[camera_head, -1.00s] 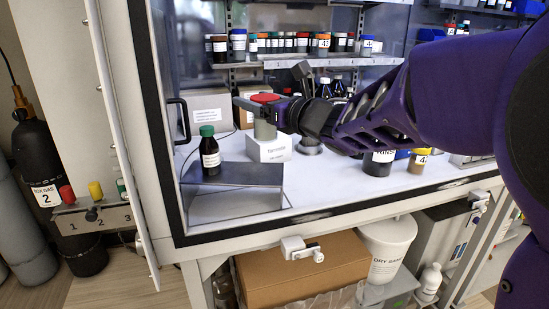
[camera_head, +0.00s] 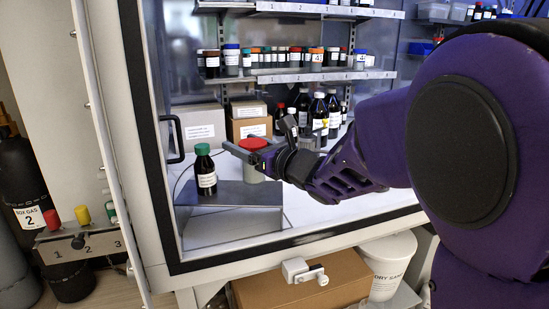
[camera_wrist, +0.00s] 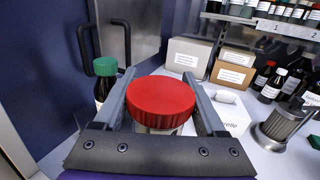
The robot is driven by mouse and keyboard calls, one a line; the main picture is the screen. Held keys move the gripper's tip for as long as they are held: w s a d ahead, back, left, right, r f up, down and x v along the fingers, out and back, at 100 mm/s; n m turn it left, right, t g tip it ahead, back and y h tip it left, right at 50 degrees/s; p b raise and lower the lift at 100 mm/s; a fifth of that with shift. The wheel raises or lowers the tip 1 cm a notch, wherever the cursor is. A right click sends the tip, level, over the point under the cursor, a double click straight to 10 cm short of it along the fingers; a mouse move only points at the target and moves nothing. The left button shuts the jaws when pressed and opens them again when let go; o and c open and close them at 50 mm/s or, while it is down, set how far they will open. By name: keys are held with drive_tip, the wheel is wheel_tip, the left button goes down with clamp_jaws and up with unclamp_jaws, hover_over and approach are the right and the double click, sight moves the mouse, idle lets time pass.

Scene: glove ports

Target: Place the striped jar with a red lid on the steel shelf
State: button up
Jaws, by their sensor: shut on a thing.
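The jar with a red lid (camera_head: 252,144) is held upright between the fingers of my gripper (camera_head: 243,152), which is shut on it. In the wrist view its red lid (camera_wrist: 161,98) fills the space between the fingers, and only a little of its pale body shows; I cannot make out stripes. The low steel shelf (camera_head: 262,192) stands at the left inside the cabinet. In the head view the jar overlaps the shelf's back right part; I cannot tell whether its base touches the top.
A dark green-capped bottle (camera_head: 205,170) stands on the shelf's left part, close to the jar. Boxes (camera_head: 197,128) and several dark bottles (camera_head: 318,115) stand behind. A rack of small jars (camera_head: 290,75) is above. The cabinet frame (camera_head: 300,240) edges the opening.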

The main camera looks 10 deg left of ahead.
drive_tip(key=shift+f, duration=1.45)
drive_tip(key=shift+f, duration=0.15)
drive_tip(key=o, duration=1.4)
drive_tip(key=shift+c, duration=0.2)
drive_tip(key=shift+r, duration=0.25)
drive_tip(key=v, duration=1.2)
drive_tip(key=shift+b, duration=0.45)
drive_tip(key=shift+f, duration=0.1)
